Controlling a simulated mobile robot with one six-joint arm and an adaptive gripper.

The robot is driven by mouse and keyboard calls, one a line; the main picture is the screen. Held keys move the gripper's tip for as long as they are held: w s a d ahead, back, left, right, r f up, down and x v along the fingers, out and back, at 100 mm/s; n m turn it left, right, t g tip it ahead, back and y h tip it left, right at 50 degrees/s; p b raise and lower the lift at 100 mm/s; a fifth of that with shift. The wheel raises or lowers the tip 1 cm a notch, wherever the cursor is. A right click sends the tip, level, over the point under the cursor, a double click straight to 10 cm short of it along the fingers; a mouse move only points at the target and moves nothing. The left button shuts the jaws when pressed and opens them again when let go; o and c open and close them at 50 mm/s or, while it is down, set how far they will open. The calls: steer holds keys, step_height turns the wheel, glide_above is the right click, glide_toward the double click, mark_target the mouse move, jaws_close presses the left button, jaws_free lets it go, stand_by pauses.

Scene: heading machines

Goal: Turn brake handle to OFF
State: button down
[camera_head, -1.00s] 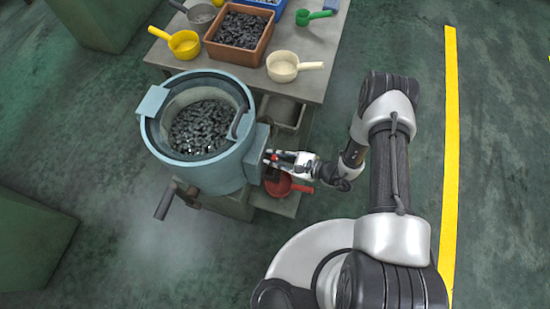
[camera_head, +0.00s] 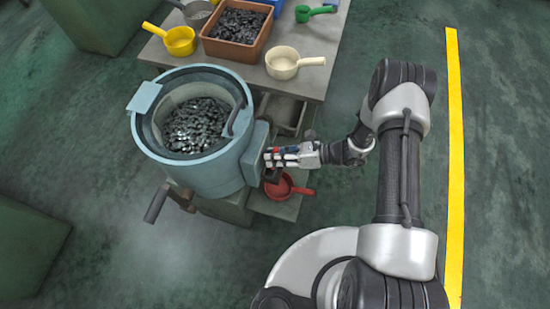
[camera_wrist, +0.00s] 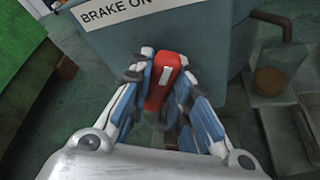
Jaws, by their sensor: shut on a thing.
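The brake handle (camera_wrist: 160,85) is red with a white mark and shows in the wrist view between my fingers, below a white label (camera_wrist: 118,12) reading "BRAKE ON". My gripper (camera_wrist: 160,95) is shut on the handle. In the head view my gripper (camera_head: 272,157) is at the right side of the blue-grey round machine (camera_head: 213,175), by the box on its side (camera_head: 257,150). The handle is mostly hidden by the fingers there. The rest of the label lies outside the wrist view.
A red scoop (camera_head: 280,188) lies on a low shelf just below my gripper. A crank handle (camera_head: 156,205) sticks out at the machine's lower left. A table (camera_head: 325,45) behind holds scoops and an orange bin (camera_head: 265,36). Floor to the right is clear.

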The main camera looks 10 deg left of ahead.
steer(key=shift+m+b, duration=0.35)
steer(key=shift+m, duration=0.15)
steer(key=c, duration=1.5)
jaws_free()
steer(key=v, duration=1.2)
steer(key=shift+w+f, duration=0.15)
steer(key=shift+w, duration=0.1)
